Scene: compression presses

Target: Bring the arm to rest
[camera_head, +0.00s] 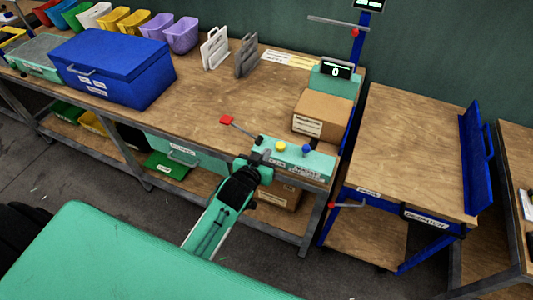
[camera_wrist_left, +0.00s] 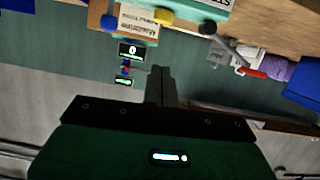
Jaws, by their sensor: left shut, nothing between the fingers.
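My left gripper (camera_head: 258,158) is black on a green and black arm, in front of the workbench's near edge in the head view. It is beside the left end of the turquoise control panel (camera_head: 318,165); I cannot tell whether it touches it. In the left wrist view my left gripper (camera_wrist_left: 160,75) shows as dark fingers close together, with nothing between them. My right gripper is not in view.
The panel has a yellow button (camera_head: 281,146), a blue knob (camera_head: 306,149) and a red-ended lever (camera_head: 227,121). A cardboard box (camera_head: 322,113) stands behind it by a scale display (camera_head: 336,70). A blue lidded box (camera_head: 112,68) is left. A blue-framed wooden cart (camera_head: 405,150) stands right.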

